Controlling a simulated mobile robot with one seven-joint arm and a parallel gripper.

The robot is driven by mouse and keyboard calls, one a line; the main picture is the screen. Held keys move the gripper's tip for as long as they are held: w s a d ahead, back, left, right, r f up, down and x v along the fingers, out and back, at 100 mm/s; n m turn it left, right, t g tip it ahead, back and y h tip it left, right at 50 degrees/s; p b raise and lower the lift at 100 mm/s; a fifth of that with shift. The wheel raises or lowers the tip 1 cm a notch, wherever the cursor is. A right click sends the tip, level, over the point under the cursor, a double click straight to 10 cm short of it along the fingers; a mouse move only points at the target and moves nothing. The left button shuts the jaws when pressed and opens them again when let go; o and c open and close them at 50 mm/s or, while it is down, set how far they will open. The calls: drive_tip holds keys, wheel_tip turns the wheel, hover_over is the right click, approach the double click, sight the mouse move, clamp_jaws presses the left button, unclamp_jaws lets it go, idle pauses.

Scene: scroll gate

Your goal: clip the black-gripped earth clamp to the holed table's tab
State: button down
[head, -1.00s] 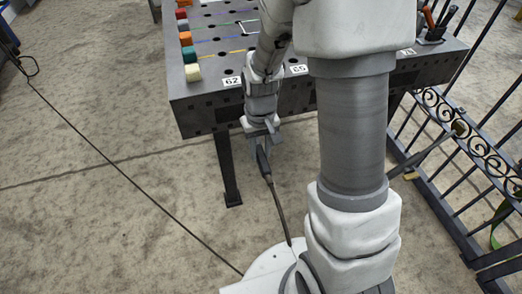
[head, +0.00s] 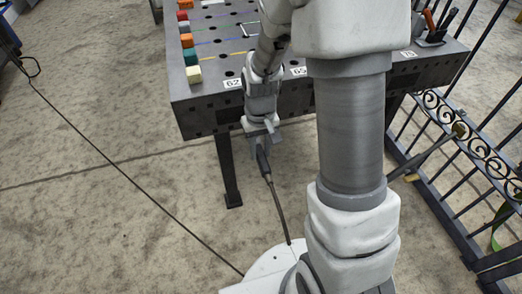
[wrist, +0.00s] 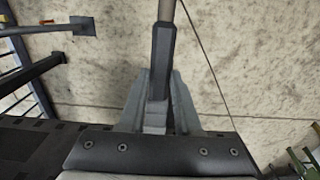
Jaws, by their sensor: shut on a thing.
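The earth clamp (head: 263,160) has a black grip and a cable running down from it to my base. My gripper (head: 261,133) is shut on it, below the front edge of the holed table (head: 190,112). In the wrist view, the black grip (wrist: 160,62) stands between the two grey fingers of my gripper (wrist: 160,110), with the cable leading away at the top. The clamp's jaws are hidden. I cannot make out the table's tab in either view; my arm covers part of the table front.
Coloured blocks (head: 188,40) line the table's left edge. A table leg (head: 228,170) stands left of my gripper. A black scrollwork gate (head: 470,140) is at the right, with a grey bar (head: 430,150) reaching toward it. A dark cable (head: 130,175) crosses the open floor.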

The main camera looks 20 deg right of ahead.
drive_tip(key=shift+w, duration=0.55)
drive_tip(key=shift+w, duration=0.35)
idle(0.4)
drive_tip(key=shift+w, duration=0.45)
drive_tip(key=shift+w+p, duration=0.4)
drive_tip(key=shift+w, duration=0.15)
idle(1.4)
drive_tip(key=shift+c, duration=2.2)
unclamp_jaws()
drive_tip(key=o, duration=0.4)
drive_tip(key=shift+o, duration=0.2)
